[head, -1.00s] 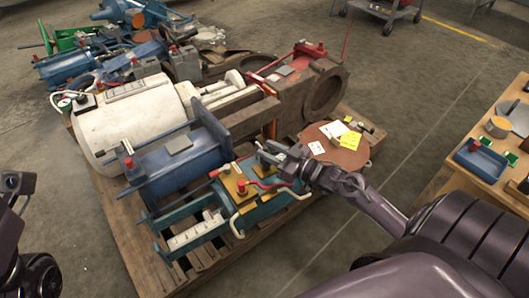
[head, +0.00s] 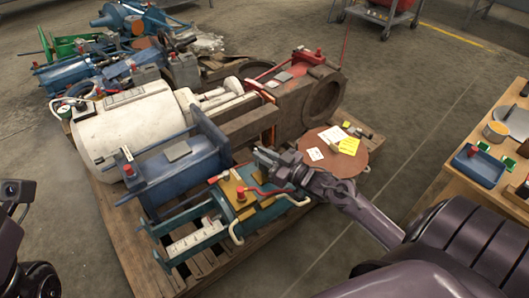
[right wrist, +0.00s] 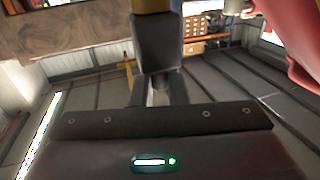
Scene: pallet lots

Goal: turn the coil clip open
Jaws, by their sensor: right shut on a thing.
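My right gripper (head: 268,159) is at the machine's far right end, just above the lever. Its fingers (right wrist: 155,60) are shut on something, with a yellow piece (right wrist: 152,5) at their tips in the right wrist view. My left gripper (head: 17,190) is partly in view at the left edge, away from the machine; its jaws are unclear.
A blue machine (head: 178,170), a white cylinder (head: 125,125) and a brown casting (head: 300,95) crowd the pallet (head: 115,225). A round brown disc with notes (head: 325,165) lies right of the gripper. A wooden bench (head: 460,185) stands at right. The floor between is clear.

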